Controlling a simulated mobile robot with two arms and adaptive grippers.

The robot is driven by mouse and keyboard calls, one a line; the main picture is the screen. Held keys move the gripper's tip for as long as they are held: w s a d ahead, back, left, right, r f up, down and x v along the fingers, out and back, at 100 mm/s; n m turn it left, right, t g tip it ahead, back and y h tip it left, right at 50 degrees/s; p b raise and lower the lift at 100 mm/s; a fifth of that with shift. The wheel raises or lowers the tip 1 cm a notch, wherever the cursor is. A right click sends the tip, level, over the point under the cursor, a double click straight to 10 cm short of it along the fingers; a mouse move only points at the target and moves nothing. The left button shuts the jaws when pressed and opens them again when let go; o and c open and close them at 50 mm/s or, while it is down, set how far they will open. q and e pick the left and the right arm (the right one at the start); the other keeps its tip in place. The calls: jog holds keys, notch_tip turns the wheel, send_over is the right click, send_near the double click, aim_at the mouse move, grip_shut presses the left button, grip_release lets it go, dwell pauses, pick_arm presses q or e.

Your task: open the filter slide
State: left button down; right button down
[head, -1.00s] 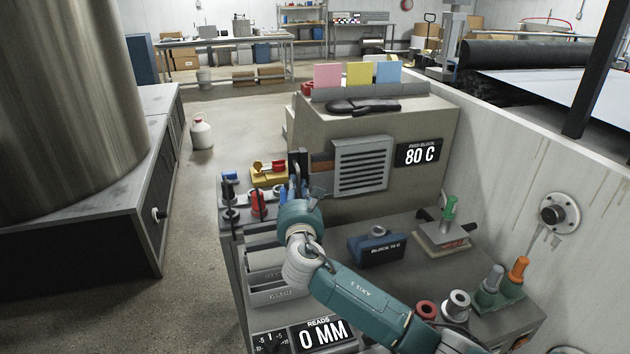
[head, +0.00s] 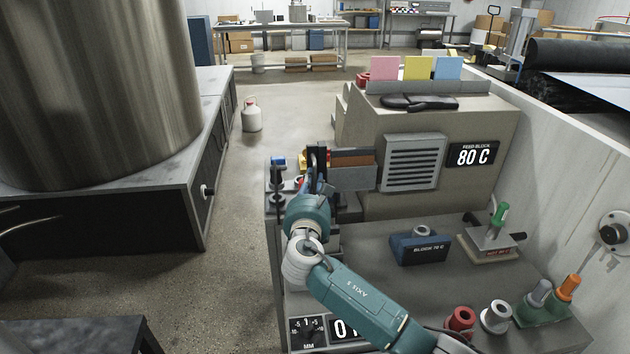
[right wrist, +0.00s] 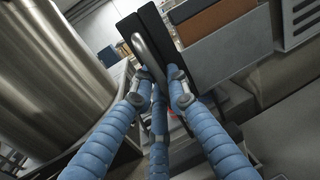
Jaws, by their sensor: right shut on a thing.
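The filter slide (head: 352,172) sticks out to the left of the beige machine housing, beside the louvred vent. Its grey front and orange-brown inner part show, and they also show large in the right wrist view (right wrist: 228,42). A black plate with a curved grey handle (right wrist: 147,55) is at its outer end. My right gripper (head: 316,172) is at that end, with its blue padded fingers (right wrist: 158,88) closed around the handle. The fingers and wrist hide part of the handle in the head view. My left gripper is out of view.
The louvred vent (head: 412,162) and the 80 C display (head: 474,155) are right of the slide. A blue block (head: 420,247), a green-handled tool (head: 498,222) and red and white rolls stand on the bench. Open floor lies to the left, before a large steel drum (head: 95,90).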

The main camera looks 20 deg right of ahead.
jog(key=c, duration=1.7)
grip_release()
jog(key=v, duration=1.2)
jog(key=shift+r, duration=0.1)
